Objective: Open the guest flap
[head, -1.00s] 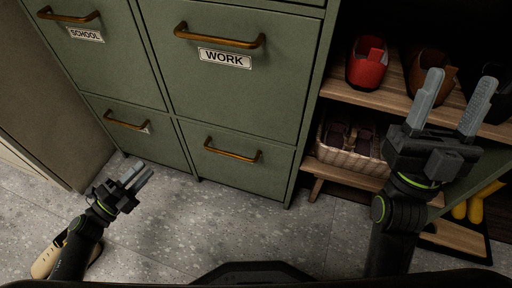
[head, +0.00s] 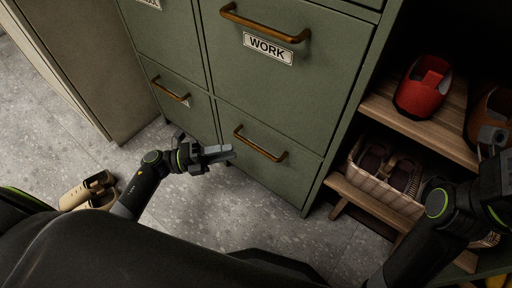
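A green cabinet has several flaps with bronze bar handles. One upper flap (head: 290,75) reads WORK; the label at the top left is cut off. The lower left flap (head: 180,92) has a small label mostly hidden behind its handle (head: 170,88). The lower middle flap (head: 285,165) has a handle (head: 260,144) and no readable label. No readable GUEST label shows. All these flaps look shut. My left gripper (head: 220,153) is in front of the cabinet's lower part, seen side-on, holding nothing visible. My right gripper (head: 498,145) is cut off at the right edge.
An open shelf on the right holds a red shoe (head: 424,86), a brown shoe (head: 483,112) and a basket (head: 381,180) with dark shoes. Beige shoes (head: 90,192) lie on the floor at left. Grey floor (head: 240,215) is clear before the cabinet.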

